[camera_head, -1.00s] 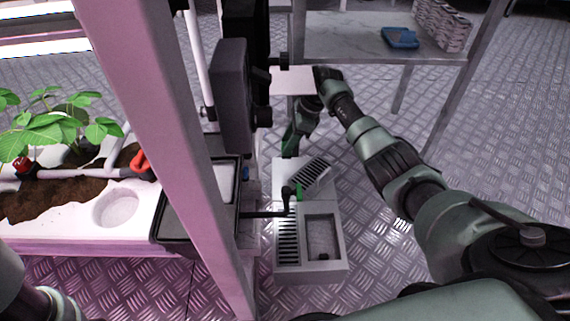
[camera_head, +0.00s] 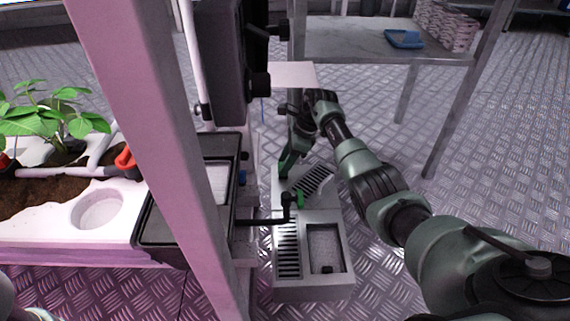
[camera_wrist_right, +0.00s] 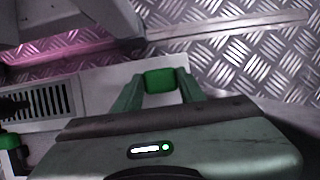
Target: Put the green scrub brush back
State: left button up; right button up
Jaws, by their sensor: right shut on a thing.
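The green scrub brush (camera_wrist_right: 160,80) shows in the right wrist view as a small green block between my right gripper's two fingertips. My right gripper (camera_wrist_right: 160,88) is shut on it, above a pale grey surface. In the head view my right gripper (camera_head: 287,164) points down at the back left of a grey floor unit (camera_head: 312,290) with slotted grates and a recessed basin. The brush cannot be clearly told from the fingers there. I cannot tell whether the brush touches the unit. My left gripper is not in view.
A black bent pipe (camera_head: 262,221) with a green-marked end reaches over the unit, close to my right gripper. A pink-lit post (camera_head: 150,130) stands at the left, in front of a planter (camera_head: 30,235). A table (camera_head: 350,42) with a blue tray (camera_head: 404,39) stands behind.

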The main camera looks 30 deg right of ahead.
jog(key=shift+f, duration=0.1)
jog(key=o, duration=1.3)
jog(key=shift+d+r+p, duration=0.15)
jog(key=shift+r+p, duration=0.15)
jog(key=shift+r, duration=0.15)
jog(key=p+v, duration=0.6)
jog(key=v, duration=0.5)
jog(key=shift+s+r+p, duration=0.1)
jog(key=shift+p, duration=0.3)
